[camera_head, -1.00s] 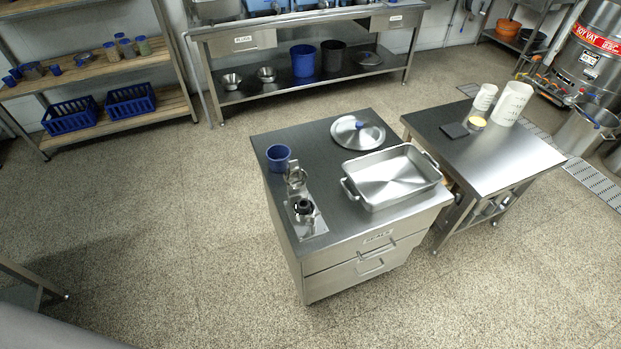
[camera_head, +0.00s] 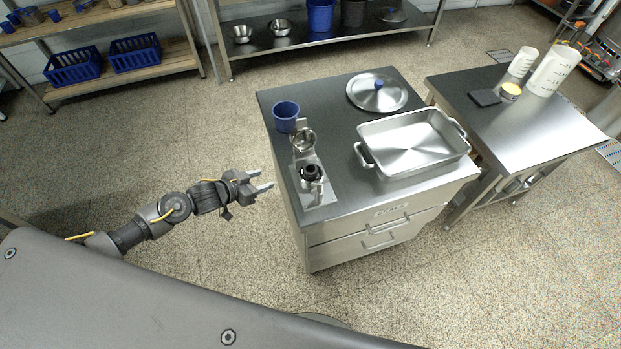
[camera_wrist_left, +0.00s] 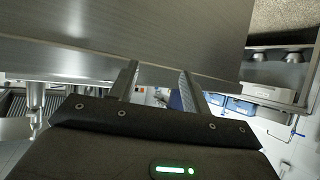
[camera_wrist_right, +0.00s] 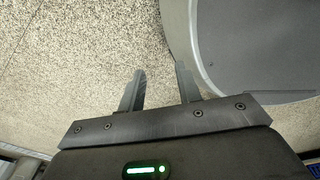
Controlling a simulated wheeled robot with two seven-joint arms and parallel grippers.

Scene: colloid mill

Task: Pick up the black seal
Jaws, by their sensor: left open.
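A small black ring-like part (camera_head: 311,172), which looks like the black seal, sits on the metal stand (camera_head: 325,191) near the left edge of the steel cabinet top (camera_head: 362,198). My left gripper (camera_head: 264,180) is open and empty, left of the cabinet and apart from the black part. In the left wrist view its open fingers (camera_wrist_left: 159,70) point toward a steel surface, and the black part is not seen there. My right gripper (camera_wrist_right: 161,70) is open and empty over the speckled floor, seen only in its wrist view.
A blue cup (camera_head: 285,116) stands behind the metal stand. A steel tray (camera_head: 413,143) and a round lid (camera_head: 377,92) are to the right. A side table (camera_head: 533,126) holds a dark square pad (camera_head: 484,97) and white containers (camera_head: 553,70).

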